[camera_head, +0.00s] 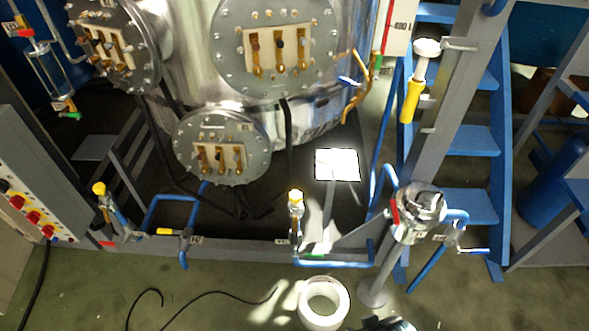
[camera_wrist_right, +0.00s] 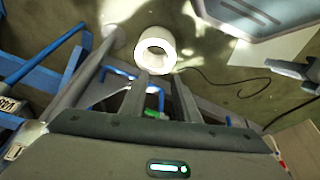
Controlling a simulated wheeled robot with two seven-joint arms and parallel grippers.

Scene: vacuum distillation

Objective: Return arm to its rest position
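My right gripper (camera_wrist_right: 161,92) is in the right wrist view. Its two grey fingers stand apart with nothing held between them; blue pipework and a green part show behind them. At the right edge of that view, dark prongs (camera_wrist_right: 296,74) look like part of my left gripper; I cannot tell if they are open. In the head view neither gripper shows clearly; only a small dark and teal part (camera_head: 388,325) shows at the bottom edge, and I cannot tell what it is.
A steel vessel (camera_head: 190,75) with bolted flanges fills the back. Blue stairs (camera_head: 468,141) stand at right, a button panel (camera_head: 32,195) at left. A white ring-shaped object (camera_head: 324,302) lies on the floor by a metal post (camera_head: 373,292). A black cable (camera_head: 215,293) crosses open floor.

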